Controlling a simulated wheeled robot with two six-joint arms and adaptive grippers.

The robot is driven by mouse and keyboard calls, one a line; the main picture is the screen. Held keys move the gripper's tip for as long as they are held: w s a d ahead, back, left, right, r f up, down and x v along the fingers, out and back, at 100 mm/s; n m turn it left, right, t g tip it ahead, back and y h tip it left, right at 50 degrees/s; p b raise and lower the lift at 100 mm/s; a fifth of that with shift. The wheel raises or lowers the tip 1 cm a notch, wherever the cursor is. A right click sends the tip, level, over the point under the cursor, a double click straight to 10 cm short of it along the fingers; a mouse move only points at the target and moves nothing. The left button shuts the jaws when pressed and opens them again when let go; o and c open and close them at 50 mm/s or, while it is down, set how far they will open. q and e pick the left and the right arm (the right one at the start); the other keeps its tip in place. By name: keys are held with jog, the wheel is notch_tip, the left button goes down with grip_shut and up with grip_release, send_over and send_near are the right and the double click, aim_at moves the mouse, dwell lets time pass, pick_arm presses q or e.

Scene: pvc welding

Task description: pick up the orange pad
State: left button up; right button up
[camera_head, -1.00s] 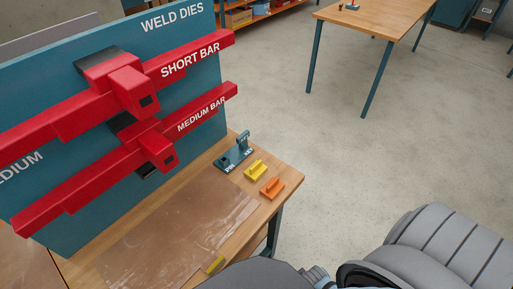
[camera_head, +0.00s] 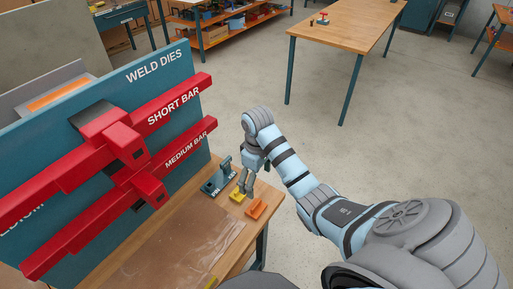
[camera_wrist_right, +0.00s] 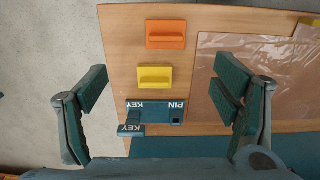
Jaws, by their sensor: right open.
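The orange pad (camera_head: 257,209) is a small block with a raised ridge, lying near the right edge of the wooden bench. It also shows at the top of the right wrist view (camera_wrist_right: 166,34). A yellow pad (camera_head: 237,195) lies beside it; in the right wrist view the yellow pad (camera_wrist_right: 155,77) is between the orange pad and the blue key-and-pin holder (camera_wrist_right: 155,111). My right gripper (camera_head: 245,190) is above the bench near the yellow pad. My left gripper is not in view.
The blue holder (camera_head: 218,178) stands behind the pads, close to the weld dies board (camera_head: 170,70) with its protruding red bars (camera_head: 175,105). A clear sheet (camera_head: 185,250) covers the bench to the left. Open floor lies right of the bench.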

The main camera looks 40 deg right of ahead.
jog(key=b, duration=0.3)
send_over(256, 204)
jog(key=f, duration=0.5)
jog(key=shift+w+d+f, duration=0.1)
jog(key=shift+d+f, duration=0.05)
jog(key=shift+d, duration=0.25)
jog(key=f, duration=0.6)
jog(key=f+b, duration=0.1)
jog(key=f, duration=0.1)
jog(key=shift+a+f, duration=0.35)
jog(key=shift+f, duration=0.05)
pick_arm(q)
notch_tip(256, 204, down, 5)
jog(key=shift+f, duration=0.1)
pick_arm(e)
jog(key=shift+r, duration=0.1)
jog(key=c, duration=1)
jog(key=shift+c, duration=0.2)
jog(key=shift+r, duration=0.1)
